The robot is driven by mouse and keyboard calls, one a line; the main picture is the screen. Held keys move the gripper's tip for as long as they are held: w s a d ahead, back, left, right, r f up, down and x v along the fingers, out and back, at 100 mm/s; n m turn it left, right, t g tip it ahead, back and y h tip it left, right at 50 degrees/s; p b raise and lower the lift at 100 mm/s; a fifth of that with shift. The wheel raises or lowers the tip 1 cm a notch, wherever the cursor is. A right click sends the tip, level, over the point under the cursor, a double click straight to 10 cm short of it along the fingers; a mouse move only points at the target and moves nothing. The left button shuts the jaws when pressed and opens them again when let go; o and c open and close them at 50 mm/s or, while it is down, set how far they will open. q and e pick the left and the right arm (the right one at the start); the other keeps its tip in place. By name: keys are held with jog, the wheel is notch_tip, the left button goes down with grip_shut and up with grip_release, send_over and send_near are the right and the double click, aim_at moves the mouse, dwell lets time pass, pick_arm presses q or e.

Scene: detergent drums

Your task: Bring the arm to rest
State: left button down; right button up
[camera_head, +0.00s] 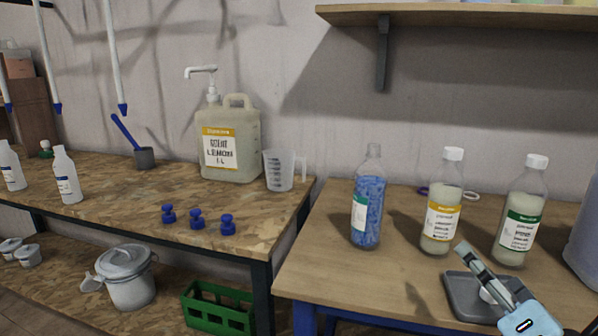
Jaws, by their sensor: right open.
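My right gripper (488,276) comes in at the lower right, with a grey finger and a light blue body. It is open, and nothing shows held in it. It is in front of a dark grey tray or scale (462,298) on the right table and hides part of it. A bottle with a yellow label (440,215) stands just behind the finger. A bottle with a green label (518,225) stands to the right. Whether the gripper touches anything cannot be told. My left gripper is not in view.
An uncapped bottle of blue contents (368,205) stands on the right table (320,260). The left bench (120,205) holds a pump canister (230,145), a measuring jug (280,170) and several blue caps (197,219). A shelf (450,15) overhangs the right table. A green crate (215,312) stands below.

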jog(key=s+d+f+m+g+h, duration=0.25)
jog(key=s+d+m+g, duration=0.2)
jog(key=m, duration=0.45)
jog(key=s+d+f+m+g+h, duration=0.1)
jog(key=s+d+f+m+g, duration=0.3)
jog(key=m, duration=0.5)
jog(key=s+a+f+m+g+y, duration=0.2)
jog(key=s+a+m+g+y, duration=0.35)
jog(key=s, duration=0.95)
notch_tip(320, 180, down, 26)
jog(key=s+m+g+h, duration=0.2)
jog(key=m, duration=0.1)
jog(key=s+d+f+g, duration=0.1)
jog(key=s+f, duration=1.5)
jog(key=s, duration=0.2)
jog(key=shift+s, duration=0.25)
